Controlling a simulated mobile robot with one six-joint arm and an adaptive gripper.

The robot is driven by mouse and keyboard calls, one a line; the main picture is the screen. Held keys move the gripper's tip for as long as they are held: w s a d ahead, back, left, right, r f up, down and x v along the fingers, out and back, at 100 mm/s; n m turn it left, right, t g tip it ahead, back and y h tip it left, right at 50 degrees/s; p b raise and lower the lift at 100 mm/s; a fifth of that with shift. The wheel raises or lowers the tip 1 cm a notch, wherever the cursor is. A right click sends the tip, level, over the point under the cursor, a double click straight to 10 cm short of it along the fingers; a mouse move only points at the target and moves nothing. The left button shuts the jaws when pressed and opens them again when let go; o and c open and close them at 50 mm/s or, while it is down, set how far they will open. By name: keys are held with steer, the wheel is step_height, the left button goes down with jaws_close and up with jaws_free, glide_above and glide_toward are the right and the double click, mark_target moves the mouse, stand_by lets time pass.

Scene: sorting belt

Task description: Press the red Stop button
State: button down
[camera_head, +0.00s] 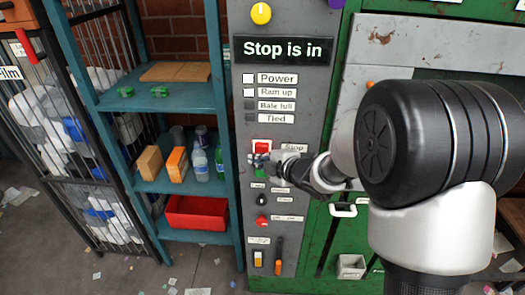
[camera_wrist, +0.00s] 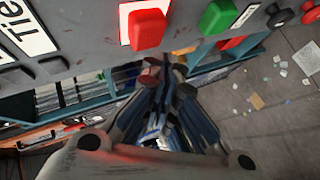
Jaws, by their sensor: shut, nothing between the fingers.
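The red Stop button (camera_head: 262,146) sits on the grey control panel (camera_head: 290,30), in a pale surround, beside a partly covered label reading Stop. It also shows in the wrist view (camera_wrist: 147,28), near the top. My gripper (camera_head: 254,159) is shut and empty in front of the panel, overlapping the button's lower edge in the head view. In the wrist view my fingertips (camera_wrist: 166,65) lie just below the button in the picture; I cannot tell whether they touch it. The display (camera_head: 284,50) above reads "Stop is in".
A green button (camera_wrist: 216,17) is beside the red one in the wrist view. Lower panel controls include a red knob (camera_head: 262,221) and an orange switch (camera_head: 278,267). A teal shelf (camera_head: 112,101) stands left of the panel. A green machine (camera_head: 350,20) is at right.

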steer(key=shift+s, duration=0.1)
steer(key=s+b, duration=0.2)
steer(key=s, duration=0.4)
steer(key=shift+a+b, duration=0.1)
steer(key=shift+b, duration=0.25)
steer(key=s+d+r+m+h, duration=0.35)
steer(key=d+m, duration=0.25)
steer(key=d, duration=0.2)
steer(key=s+d+r+m+h, duration=0.3)
steer(key=s+d+m+h, duration=0.25)
steer(key=d, duration=0.25)
steer(key=s+d+f+m+g+y, duration=0.1)
steer(key=s+m+g, duration=0.4)
steer(key=s, duration=1.6)
steer(key=m, duration=0.5)
steer(key=shift+s+f+g, duration=0.3)
steer(key=shift+s, duration=0.05)
